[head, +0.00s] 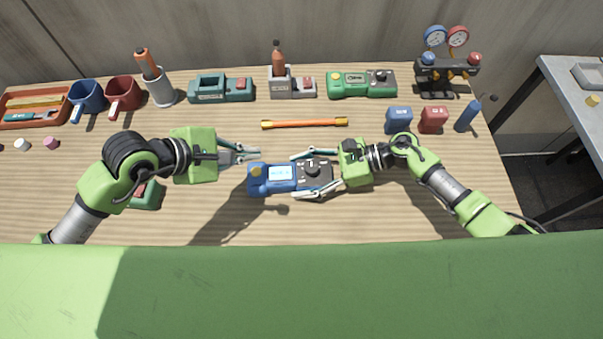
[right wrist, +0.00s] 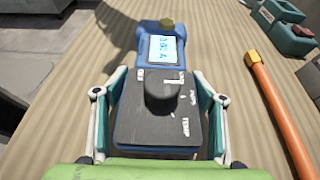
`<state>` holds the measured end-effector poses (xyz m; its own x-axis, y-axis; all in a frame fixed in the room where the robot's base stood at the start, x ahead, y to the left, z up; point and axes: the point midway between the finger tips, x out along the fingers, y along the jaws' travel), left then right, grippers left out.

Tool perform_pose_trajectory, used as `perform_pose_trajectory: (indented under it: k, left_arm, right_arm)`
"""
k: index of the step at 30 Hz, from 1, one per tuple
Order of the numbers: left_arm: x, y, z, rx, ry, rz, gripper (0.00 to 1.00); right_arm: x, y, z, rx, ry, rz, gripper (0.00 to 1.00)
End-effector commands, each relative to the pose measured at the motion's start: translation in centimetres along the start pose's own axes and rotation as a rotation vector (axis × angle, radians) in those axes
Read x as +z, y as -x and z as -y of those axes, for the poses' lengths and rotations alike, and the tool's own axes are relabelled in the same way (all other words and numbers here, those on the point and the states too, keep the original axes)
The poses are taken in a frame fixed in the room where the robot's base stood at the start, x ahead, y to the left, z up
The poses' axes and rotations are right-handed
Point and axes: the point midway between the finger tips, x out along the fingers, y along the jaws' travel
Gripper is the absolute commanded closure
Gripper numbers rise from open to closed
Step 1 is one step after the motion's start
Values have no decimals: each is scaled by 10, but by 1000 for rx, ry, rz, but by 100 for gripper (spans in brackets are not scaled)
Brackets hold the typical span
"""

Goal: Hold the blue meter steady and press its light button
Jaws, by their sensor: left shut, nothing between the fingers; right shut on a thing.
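The blue meter (head: 283,177) lies on the wooden table in the middle of the head view, its lit display facing up. A yellow button (head: 256,170) sits at its left end. In the right wrist view the meter (right wrist: 175,74) shows the lit screen, the yellow button (right wrist: 167,24) and a black dial. My right gripper (head: 315,174) is shut on the meter, one finger along each side of its dark dial end. My left gripper (head: 256,154) is shut and empty, with its fingertips just above the yellow button in the picture; I cannot tell if they touch it.
An orange rod (head: 304,123) lies behind the meter. A green meter (head: 362,84), a teal device (head: 221,89) and mugs (head: 88,96) stand along the back. Blue and red blocks (head: 432,120) stand at right. A green object (head: 148,195) is partly under my left arm.

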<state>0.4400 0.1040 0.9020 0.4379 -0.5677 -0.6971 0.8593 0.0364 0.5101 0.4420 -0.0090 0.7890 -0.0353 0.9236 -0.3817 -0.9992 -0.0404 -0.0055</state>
Motion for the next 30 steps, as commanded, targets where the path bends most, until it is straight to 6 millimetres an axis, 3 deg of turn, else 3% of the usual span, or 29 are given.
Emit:
perform_pose_trajectory:
  k: [1, 14, 15, 16, 22, 25, 30]
  left_arm:
    - [1, 2, -1, 0, -1, -1, 100]
    - [3, 4, -2, -1, 1, -1, 100]
    - [3, 4, -2, -1, 1, -1, 100]
    - [3, 4, -2, -1, 1, -1, 100]
    - [3, 4, -2, -1, 0, -1, 100]
    - [3, 4, -2, -1, 0, -1, 100]
    - [3, 5, -3, -1, 0, -1, 100]
  right_arm:
    - [-9, -3, -7, 10, -10, -11, 72]
    - [-9, -3, -7, 10, -10, -11, 72]
    - [-9, -3, -7, 10, -10, -11, 27]
    - [-9, -3, -7, 10, -10, -11, 19]
    - [-8, -2, -5, 7, -11, -9, 16]
    - [-7, -2, -5, 6, -10, -9, 1]
    - [-5, -1, -3, 4, -7, -5, 1]
